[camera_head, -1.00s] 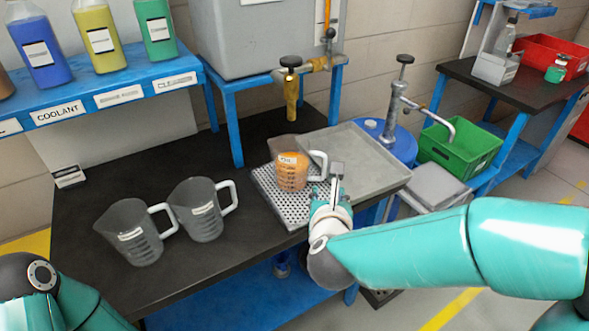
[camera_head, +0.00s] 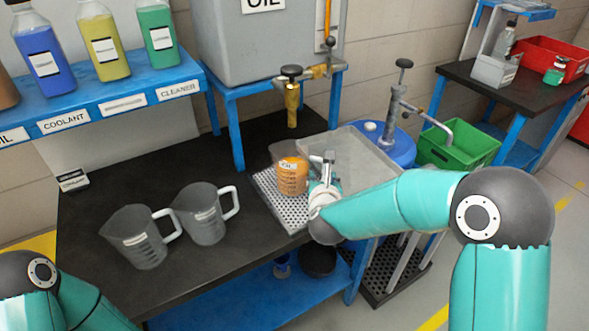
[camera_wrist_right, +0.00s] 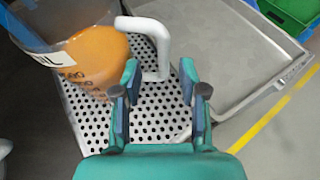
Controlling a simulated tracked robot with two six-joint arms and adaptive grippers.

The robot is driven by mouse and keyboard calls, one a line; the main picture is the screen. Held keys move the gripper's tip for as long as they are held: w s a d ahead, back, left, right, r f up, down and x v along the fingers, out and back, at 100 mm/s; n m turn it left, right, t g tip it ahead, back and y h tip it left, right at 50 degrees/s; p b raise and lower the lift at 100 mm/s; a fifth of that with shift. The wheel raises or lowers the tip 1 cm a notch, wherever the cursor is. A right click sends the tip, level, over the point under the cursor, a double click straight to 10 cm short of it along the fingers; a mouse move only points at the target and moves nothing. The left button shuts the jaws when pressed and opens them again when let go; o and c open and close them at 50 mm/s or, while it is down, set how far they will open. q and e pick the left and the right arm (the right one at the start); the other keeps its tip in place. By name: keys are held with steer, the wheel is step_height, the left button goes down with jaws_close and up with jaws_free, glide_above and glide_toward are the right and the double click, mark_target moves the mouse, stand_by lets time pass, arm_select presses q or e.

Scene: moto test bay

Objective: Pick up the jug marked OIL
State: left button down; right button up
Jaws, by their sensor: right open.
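The jug marked OIL (camera_head: 292,178) is clear, holds orange liquid and stands upright on a perforated metal drip tray (camera_head: 284,217). In the right wrist view the jug (camera_wrist_right: 85,58) is at upper left, with its white handle (camera_wrist_right: 153,27) towards my gripper. My right gripper (camera_head: 327,163) is just right of the jug at its handle. In the wrist view the right gripper (camera_wrist_right: 159,78) is open, with the handle's lower end between or just beyond its fingertips; I cannot tell whether they touch. My left arm shows at lower left, its gripper out of view.
Two empty grey jugs (camera_head: 139,238) (camera_head: 203,214) stand on the black bench (camera_head: 105,192) to the left. A brass tap (camera_head: 291,95) hangs above the OIL jug. A shallow grey tray (camera_head: 363,152) lies close behind and right of my right gripper.

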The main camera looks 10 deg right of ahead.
mark_target(324, 176)
steer(key=shift+f+p+x, duration=0.2)
steer(key=shift+p+x, duration=0.35)
steer(key=shift+x, duration=1.4)
steer(key=shift+s+d, duration=0.15)
steer(key=shift+d, duration=0.05)
jaws_close()
steer(key=shift+r, duration=0.15)
